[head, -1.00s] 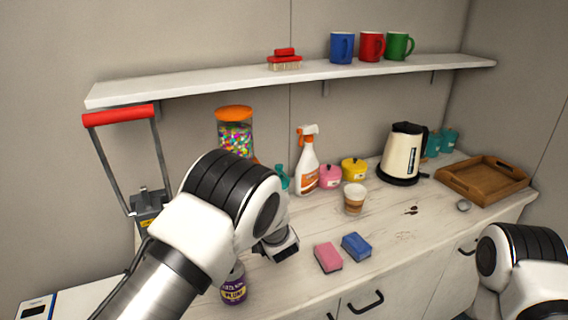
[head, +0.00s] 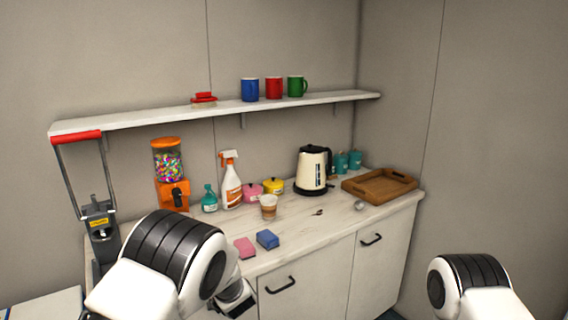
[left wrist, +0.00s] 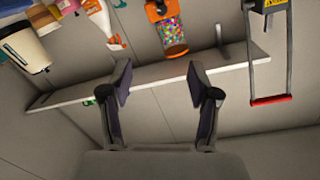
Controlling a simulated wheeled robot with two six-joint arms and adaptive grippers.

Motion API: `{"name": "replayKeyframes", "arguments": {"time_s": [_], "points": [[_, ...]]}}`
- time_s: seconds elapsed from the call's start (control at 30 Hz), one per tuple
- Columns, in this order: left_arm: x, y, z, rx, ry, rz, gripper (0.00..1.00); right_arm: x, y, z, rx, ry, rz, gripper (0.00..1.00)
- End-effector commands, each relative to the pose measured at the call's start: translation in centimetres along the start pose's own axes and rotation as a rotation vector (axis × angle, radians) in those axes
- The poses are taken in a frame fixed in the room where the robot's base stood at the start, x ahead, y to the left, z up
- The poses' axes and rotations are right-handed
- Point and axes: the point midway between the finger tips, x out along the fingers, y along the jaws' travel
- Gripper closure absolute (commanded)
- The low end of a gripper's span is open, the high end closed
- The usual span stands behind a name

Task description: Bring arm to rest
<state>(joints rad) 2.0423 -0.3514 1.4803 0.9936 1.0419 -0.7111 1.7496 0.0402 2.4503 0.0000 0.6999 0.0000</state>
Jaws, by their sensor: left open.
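My left arm comes in at the lower left of the head view, in front of the counter's left end. My left gripper (head: 237,304) is low at the counter's front, mostly hidden by the arm. In the left wrist view the gripper (left wrist: 163,95) is open, with nothing between its fingers; that view is upside down, with the shelf and wall beyond the fingers. My right arm shows at the lower right of the head view, clear of the counter; its gripper is out of view.
The counter (head: 335,215) holds a pink sponge (head: 245,247), a blue sponge (head: 267,239), a paper cup (head: 268,206), a kettle (head: 312,170), a spray bottle (head: 230,182) and a wooden tray (head: 379,186). A candy dispenser (head: 171,172) stands behind my left arm. Mugs stand on the shelf (head: 150,118).

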Motion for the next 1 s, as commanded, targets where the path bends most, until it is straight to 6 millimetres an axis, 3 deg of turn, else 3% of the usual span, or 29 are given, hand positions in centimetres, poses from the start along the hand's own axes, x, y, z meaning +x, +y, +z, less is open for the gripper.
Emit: {"name": "replayKeyframes", "arguments": {"time_s": [0.37, 0.47, 0.63, 0.77, 0.87, 0.9, 1.0], "points": [[0.5, -2.7, 9.2, 0.066, -0.148, -0.016, 0.39, 0.0, 0.0, -0.1, -0.001, 0.002, 0.000, 1.00], [-0.1, -3.8, 12.8, 0.115, -0.205, 0.002, 0.39, 0.0, 0.0, -0.1, 0.000, 0.001, 0.000, 1.00], [-2.6, -6.0, 20.6, 0.207, -0.339, 0.076, 0.39, 0.0, 0.0, 0.0, 0.000, 0.001, 0.000, 1.00], [-7.5, -8.4, 28.8, 0.273, -0.516, 0.193, 0.39, 0.0, 0.0, 0.0, 0.000, 0.001, 0.000, 1.00], [-13.9, -10.6, 35.0, 0.295, -0.696, 0.318, 0.39, 0.0, 0.0, 0.0, 0.000, 0.001, 0.000, 1.00], [-16.8, -11.4, 37.0, 0.293, -0.776, 0.369, 0.39, 0.0, 0.0, 0.0, 0.000, 0.001, 0.000, 1.00], [-24.9, -13.6, 40.5, 0.267, -0.982, 0.493, 0.39, 0.0, 0.0, 0.0, 0.000, 0.001, 0.000, 1.00]]}}
